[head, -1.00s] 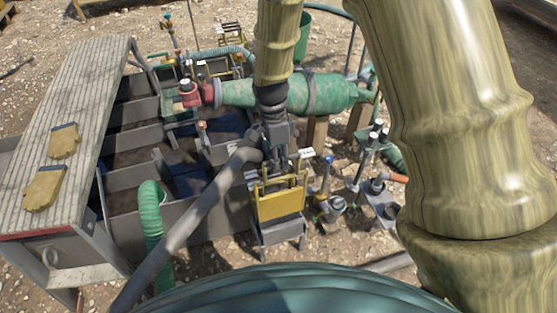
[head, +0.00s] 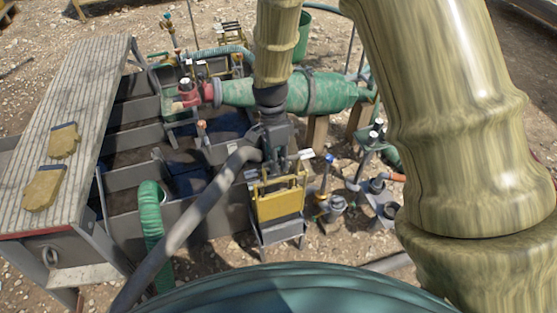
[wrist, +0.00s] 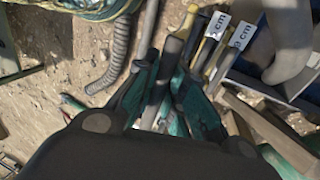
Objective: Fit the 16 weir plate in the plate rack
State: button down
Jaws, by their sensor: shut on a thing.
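My gripper (head: 275,168) points down over the plate rack (head: 283,236), a grey stand in front of the tank. In the wrist view, its teal fingers (wrist: 170,108) are shut on the upper part of a narrow yellow and dark piece, which looks like the weir plate (wrist: 174,50) seen edge-on. In the head view, a yellow plate face (head: 279,204) stands upright at the rack, below my fingers. I cannot tell which number it bears, or how deep the held plate sits. Other yellow-edged plates (wrist: 205,52) with white "cm" tags (wrist: 217,25) stand close beside it.
The grey tank with compartments (head: 128,112) lies left, with a slatted walkway (head: 92,92) carrying gloves (head: 43,187). A green hose (head: 151,208) hangs over its front wall. Valves and pipe fittings (head: 334,207) stand close right of the rack. A green cylinder (head: 325,92) lies behind.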

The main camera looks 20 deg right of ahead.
dwell(0.4)
notch_tip(320, 180, down, 6)
jog(key=shift+f+b, duration=0.15)
jog(key=shift+b, duration=0.25)
dwell(0.7)
jog(key=shift+f, duration=0.2)
jog(key=shift+f+b, duration=0.8)
jog(key=shift+f, duration=1.85)
jog(key=shift+f+b, duration=0.5)
jog(key=shift+f, duration=1.45)
jog(key=c, duration=1.4)
grip_release()
jog(key=v, duration=1.2)
